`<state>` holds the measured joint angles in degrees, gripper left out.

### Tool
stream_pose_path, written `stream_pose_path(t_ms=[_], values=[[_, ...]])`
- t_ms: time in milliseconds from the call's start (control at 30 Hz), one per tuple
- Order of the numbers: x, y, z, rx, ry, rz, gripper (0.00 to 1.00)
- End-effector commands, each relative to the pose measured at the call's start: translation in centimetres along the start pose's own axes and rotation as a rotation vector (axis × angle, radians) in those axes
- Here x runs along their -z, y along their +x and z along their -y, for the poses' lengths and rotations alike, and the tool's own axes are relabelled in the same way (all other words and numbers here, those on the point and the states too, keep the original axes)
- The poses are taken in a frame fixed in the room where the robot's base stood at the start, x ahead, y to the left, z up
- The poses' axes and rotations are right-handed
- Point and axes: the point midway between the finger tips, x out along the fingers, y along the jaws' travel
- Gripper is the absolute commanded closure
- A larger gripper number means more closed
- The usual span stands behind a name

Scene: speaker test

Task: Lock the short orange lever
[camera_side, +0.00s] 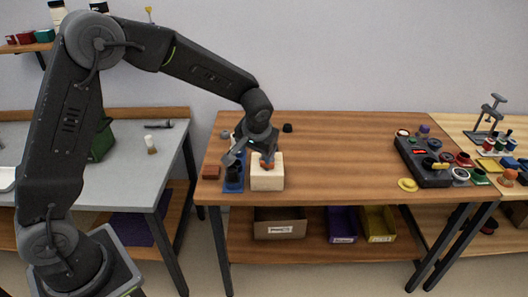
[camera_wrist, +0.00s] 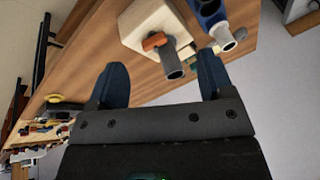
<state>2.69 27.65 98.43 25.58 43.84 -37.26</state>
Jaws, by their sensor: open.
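The short orange lever (camera_side: 267,163) is on a cream block (camera_side: 267,180) near the left end of the wooden table. In the wrist view, the orange lever (camera_wrist: 155,41) lies across the face of the cream block (camera_wrist: 146,17), beside a grey cylinder (camera_wrist: 173,64) that sticks out toward me. My gripper (camera_side: 250,160) is over the block, tilted. In the wrist view its two dark fingers (camera_wrist: 162,66) are wide apart, with the cylinder showing between them and nothing held. I cannot tell whether a finger touches the lever.
A blue fixture (camera_side: 233,186) with a dark part stands close left of the cream block; it also shows in the wrist view (camera_wrist: 208,10). A dark control panel (camera_side: 425,165) sits at the right. The table middle is clear.

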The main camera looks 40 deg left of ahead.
Motion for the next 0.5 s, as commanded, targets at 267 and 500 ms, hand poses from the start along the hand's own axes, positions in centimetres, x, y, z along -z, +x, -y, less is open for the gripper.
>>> stream_pose_path(t_ms=[267,500], values=[[-9.1,6.5,2.3,0.554,1.018,0.187,0.26],[-9.6,7.3,1.3,1.122,1.841,0.203,0.26]])
